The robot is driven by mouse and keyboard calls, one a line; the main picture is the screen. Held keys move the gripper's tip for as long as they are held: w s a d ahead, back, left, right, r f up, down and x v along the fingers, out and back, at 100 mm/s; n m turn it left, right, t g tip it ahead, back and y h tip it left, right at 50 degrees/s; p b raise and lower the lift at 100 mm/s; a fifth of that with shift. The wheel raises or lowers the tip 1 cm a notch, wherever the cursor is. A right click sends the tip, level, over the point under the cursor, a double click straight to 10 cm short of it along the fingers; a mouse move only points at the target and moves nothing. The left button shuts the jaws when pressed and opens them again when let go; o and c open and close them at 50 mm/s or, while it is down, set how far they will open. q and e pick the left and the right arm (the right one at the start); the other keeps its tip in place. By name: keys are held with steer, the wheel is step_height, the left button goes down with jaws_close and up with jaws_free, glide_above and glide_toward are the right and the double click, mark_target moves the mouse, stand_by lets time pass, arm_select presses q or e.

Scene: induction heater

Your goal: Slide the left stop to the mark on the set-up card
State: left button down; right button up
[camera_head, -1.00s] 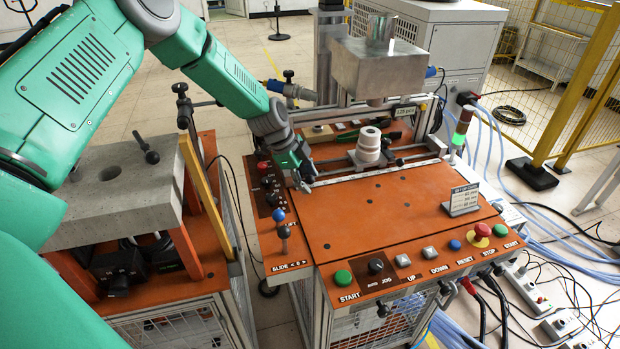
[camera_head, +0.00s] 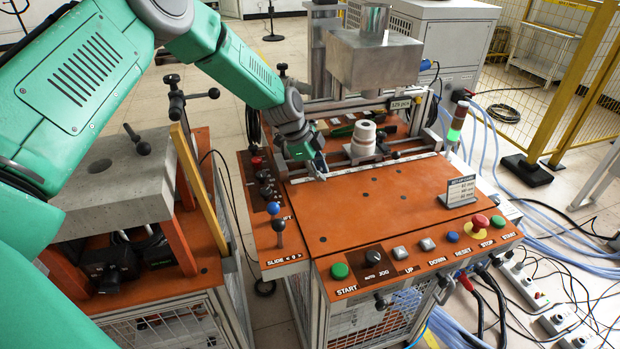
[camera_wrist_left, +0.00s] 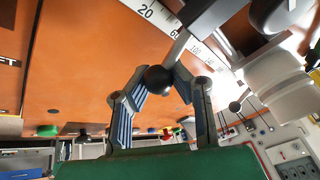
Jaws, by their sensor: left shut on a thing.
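My left gripper (camera_head: 319,170) is at the left part of the white scale (camera_head: 395,160), left of the white ringed part. In the left wrist view, its fingers (camera_wrist_left: 160,90) close around a black ball knob (camera_wrist_left: 158,78). The knob is on a thin rod leading to a grey block by the scale (camera_wrist_left: 165,14), which looks like the left stop (camera_wrist_left: 205,18). In the head view the gripper mostly hides this stop. The set-up card (camera_head: 460,192) stands at the right of the orange plate; its lines are too small to read surely. My right gripper is out of view.
The white ringed part (camera_head: 363,140) stands behind the scale, beneath a grey metal block (camera_head: 376,65). A blue-knobbed lever (camera_head: 273,209) stands at the front left. Push-buttons (camera_head: 427,244) line the front edge. The orange plate (camera_head: 370,215) is mostly clear.

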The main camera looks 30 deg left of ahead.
arm_select(q)
steer(key=shift+w+r, duration=0.2)
steer(key=shift+w, duration=0.2)
steer(key=c, duration=1.3)
jaws_free()
steer(key=shift+a, duration=0.1)
steer(key=shift+s+a+f, duration=0.15)
steer(key=shift+a, duration=0.3)
steer(key=v, duration=1.1)
steer(key=shift+r, duration=0.4)
steer(key=shift+s, duration=0.15)
